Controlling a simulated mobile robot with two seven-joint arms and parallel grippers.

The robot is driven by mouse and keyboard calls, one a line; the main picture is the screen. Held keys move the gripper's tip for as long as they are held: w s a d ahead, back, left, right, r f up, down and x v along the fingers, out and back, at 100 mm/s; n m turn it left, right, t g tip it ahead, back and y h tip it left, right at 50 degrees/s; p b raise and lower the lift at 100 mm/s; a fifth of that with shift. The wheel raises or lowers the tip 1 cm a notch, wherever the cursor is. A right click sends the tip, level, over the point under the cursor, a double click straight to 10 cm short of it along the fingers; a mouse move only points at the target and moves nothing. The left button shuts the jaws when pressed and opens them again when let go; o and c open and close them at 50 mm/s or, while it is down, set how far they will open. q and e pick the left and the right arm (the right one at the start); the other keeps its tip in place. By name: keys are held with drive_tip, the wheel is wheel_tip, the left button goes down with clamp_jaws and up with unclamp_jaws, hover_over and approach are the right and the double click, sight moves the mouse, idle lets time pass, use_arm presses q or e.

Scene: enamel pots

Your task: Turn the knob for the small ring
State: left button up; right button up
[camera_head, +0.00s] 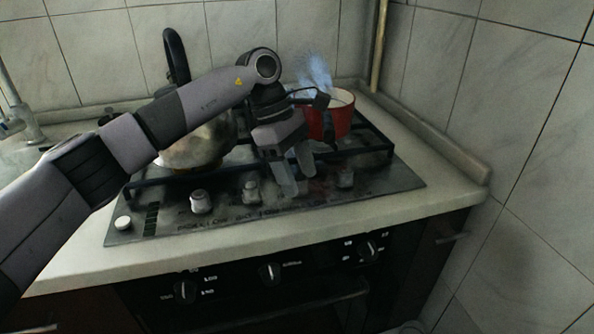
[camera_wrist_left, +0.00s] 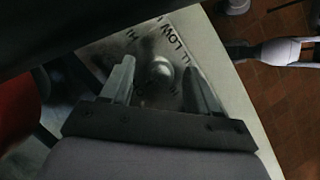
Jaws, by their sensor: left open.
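A knob (camera_wrist_left: 160,70) on the hob's front panel sits between the two fingers of my left gripper (camera_wrist_left: 158,68) in the left wrist view, with lettering around it. In the head view my left gripper (camera_head: 299,182) points down over the front panel, open, fingers apart. It hides the panel spot behind it. I cannot tell whether the fingers touch the knob. My right gripper is not seen in the head view.
A red pot (camera_head: 342,118) stands at the back right of the hob, with bluish haze above it. A metal kettle (camera_head: 202,146) stands behind my left arm. Oven knobs (camera_head: 270,272) line the front below the pale counter edge (camera_head: 446,192).

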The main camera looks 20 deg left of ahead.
use_arm(q)
drive_tip(key=v, duration=0.7)
idle(0.3)
